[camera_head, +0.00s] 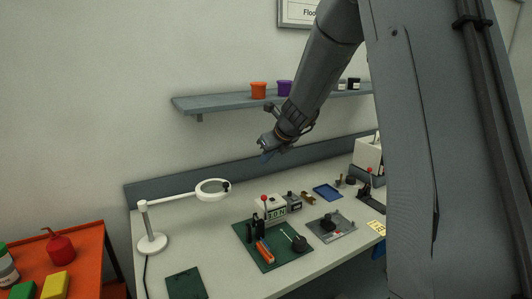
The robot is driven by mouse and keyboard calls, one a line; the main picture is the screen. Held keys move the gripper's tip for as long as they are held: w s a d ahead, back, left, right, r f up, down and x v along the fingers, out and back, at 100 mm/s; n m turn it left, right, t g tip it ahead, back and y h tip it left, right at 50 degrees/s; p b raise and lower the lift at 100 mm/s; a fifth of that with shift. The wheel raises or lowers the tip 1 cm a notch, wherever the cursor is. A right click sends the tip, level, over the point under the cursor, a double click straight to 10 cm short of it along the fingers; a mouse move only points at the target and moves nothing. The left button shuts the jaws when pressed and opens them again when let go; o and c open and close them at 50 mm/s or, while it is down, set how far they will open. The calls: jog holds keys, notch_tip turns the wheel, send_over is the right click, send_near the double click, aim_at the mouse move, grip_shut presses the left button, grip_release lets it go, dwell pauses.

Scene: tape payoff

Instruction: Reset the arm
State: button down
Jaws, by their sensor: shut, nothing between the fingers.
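My arm comes down from the top right of the head view. My gripper (265,156) is at its lower end, shut and empty. It hangs in the air in front of the wall, above the back part of the workbench (190,224) and below the shelf. It touches nothing that I can see. The fingertips are small and dark in this view.
A grey shelf (215,102) with an orange cup (258,90) and a purple cup (284,88) is behind my arm. A white magnifier lamp (152,241) stands at the bench's left. A green mat (246,236) holds several small items. An orange cart (88,248) stands at the left.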

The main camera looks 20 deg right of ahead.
jog(key=shift+w+r, duration=0.2)
jog(key=shift+r, duration=0.25)
